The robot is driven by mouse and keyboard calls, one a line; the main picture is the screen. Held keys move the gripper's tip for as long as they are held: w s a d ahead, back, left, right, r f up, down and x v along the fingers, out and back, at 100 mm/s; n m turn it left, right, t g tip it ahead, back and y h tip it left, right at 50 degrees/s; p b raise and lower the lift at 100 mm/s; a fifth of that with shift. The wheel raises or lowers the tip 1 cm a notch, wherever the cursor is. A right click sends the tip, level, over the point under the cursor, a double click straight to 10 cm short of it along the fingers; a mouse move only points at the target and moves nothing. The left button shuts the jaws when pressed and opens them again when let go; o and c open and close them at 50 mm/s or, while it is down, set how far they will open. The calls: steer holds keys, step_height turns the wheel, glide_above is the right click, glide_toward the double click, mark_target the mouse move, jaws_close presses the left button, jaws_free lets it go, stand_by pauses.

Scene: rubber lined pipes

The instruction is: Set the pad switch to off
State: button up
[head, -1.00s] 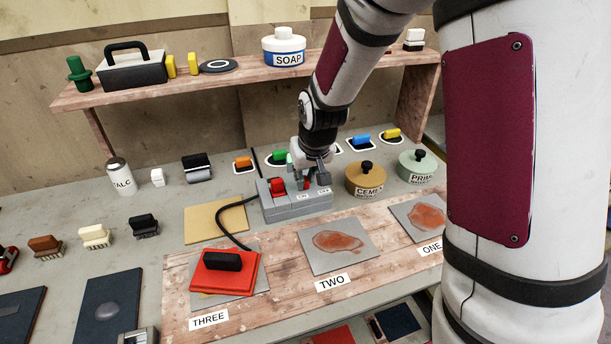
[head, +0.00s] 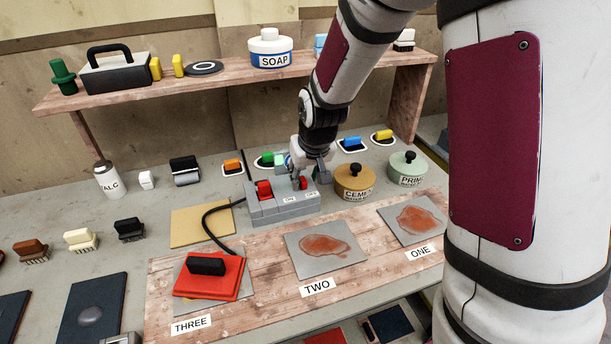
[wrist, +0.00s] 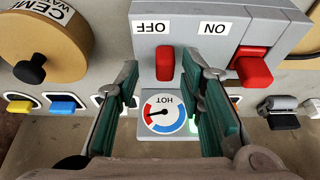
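A grey control box (head: 283,210) stands on the bench, with a black cable running toward a red pad (head: 208,275). In the wrist view the box (wrist: 190,12) appears upside down, with an OFF label (wrist: 152,27) and an ON label (wrist: 213,28). A narrow red lever (wrist: 165,62) stands in line with OFF; it also shows in the head view (head: 303,183). A larger red switch (wrist: 253,68) sits beside ON. My gripper (wrist: 166,85) is open, its green-lined fingers either side of the narrow lever, with visible gaps. A HOT dial (wrist: 163,112) shows between the fingers.
A cement tin (head: 354,184) stands close right of the box, with a primer tin (head: 407,170) beyond. Coloured blocks, such as a blue one (head: 351,142), lie behind. A shelf (head: 225,85) spans the back. A plank with patches labelled ONE, TWO and THREE lies in front.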

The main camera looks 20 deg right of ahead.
steer(key=v, duration=1.1)
steer(key=shift+r, duration=0.25)
steer(key=shift+s, duration=0.15)
steer(key=s+r+p, duration=0.1)
steer(key=s+r, duration=0.2)
steer(key=s, duration=0.6)
steer(key=s+r+p, duration=0.1)
steer(key=s+r, duration=0.2)
steer(key=s, duration=0.6)
steer(key=s+r+p, duration=0.1)
steer(key=s+r, duration=0.2)
steer(key=s, duration=0.6)
steer(key=shift+r, duration=0.25)
